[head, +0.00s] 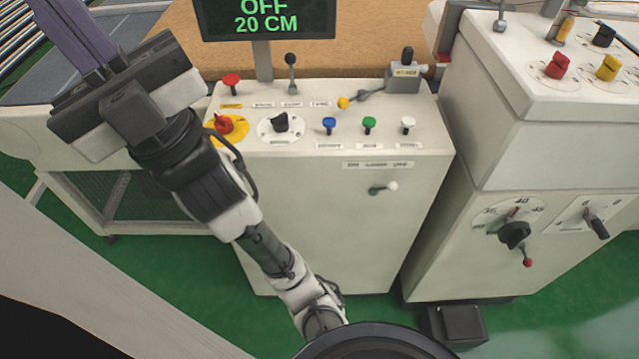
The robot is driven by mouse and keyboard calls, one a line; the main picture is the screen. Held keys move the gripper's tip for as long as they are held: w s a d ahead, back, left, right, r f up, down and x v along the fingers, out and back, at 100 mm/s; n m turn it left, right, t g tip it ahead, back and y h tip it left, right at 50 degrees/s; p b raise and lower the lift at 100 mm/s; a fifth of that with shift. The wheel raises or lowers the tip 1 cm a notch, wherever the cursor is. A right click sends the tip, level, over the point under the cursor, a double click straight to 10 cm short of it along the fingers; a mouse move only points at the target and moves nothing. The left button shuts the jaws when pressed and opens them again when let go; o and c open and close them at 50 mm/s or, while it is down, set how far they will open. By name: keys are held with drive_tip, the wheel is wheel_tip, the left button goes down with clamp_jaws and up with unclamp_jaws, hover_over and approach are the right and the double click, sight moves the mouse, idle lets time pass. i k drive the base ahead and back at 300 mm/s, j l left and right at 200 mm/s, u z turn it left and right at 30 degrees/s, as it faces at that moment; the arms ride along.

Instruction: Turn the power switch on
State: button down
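The control cabinet (330,215) stands in the middle of the head view. A red rotary switch (224,124) on a yellow plate sits at the left of its panel, partly behind my arm. A black knob (281,123) on a white round dial is just right of it. The panel labels are too small to read, so I cannot tell which one is the power switch. The display (265,18) reads "OFF" and "20 CM" in green. My gripper (75,32) is at the upper left, left of the panel and apart from both switches. Its opening cannot be made out.
A second cabinet (540,150) stands close on the right. Green floor (570,300) shows around them.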

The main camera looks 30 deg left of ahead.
sight(222, 125)
drive_tip(key=u, duration=0.6)
drive_tip(key=i+l+u, duration=0.1)
drive_tip(key=l+u, duration=0.2)
drive_tip(key=l, duration=0.3)
